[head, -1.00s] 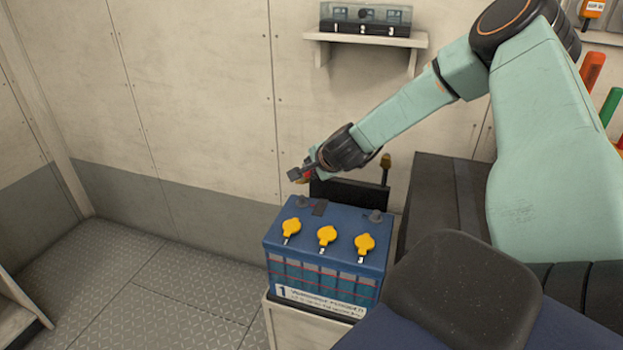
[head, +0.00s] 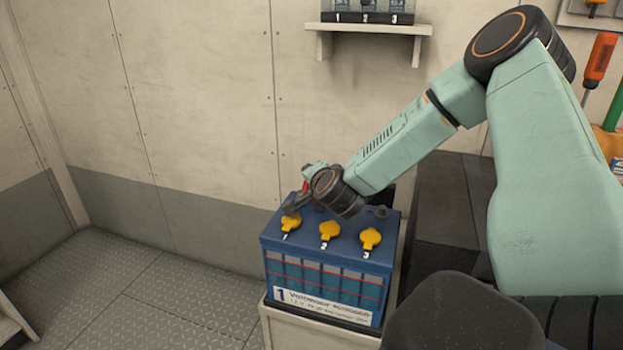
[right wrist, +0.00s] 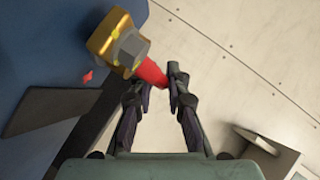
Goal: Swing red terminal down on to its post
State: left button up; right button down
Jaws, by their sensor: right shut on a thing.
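The red terminal (right wrist: 152,72) has a red sleeve and a brass-coloured clamp end. In the right wrist view, my right gripper (right wrist: 155,80) is shut on the red sleeve, and the clamp sticks out toward the upper left. In the head view, a bit of red (head: 305,186) shows by my right gripper (head: 297,203), low over the back left of the blue battery (head: 325,262). The battery's left post is hidden behind the gripper; I cannot tell whether the clamp touches it. The right post (head: 380,212) shows bare. My left gripper is not in view.
Several yellow caps (head: 330,231) stand along the battery top, close in front of the gripper. The battery sits on a pale box (head: 290,325). A wall shelf (head: 370,29) is above.

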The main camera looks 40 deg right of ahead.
jog(key=shift+a, duration=0.1)
dwell(0.3)
jog(key=c, duration=1.4)
grip_release()
jog(key=shift+o, duration=0.2)
jog(key=r, duration=0.9)
jog(key=shift+w+d+r, duration=0.1)
jog(key=shift+w+d, duration=0.1)
jog(key=shift+s+r, duration=0.1)
jog(key=shift+r, duration=0.5)
jog(key=shift+a, duration=0.15)
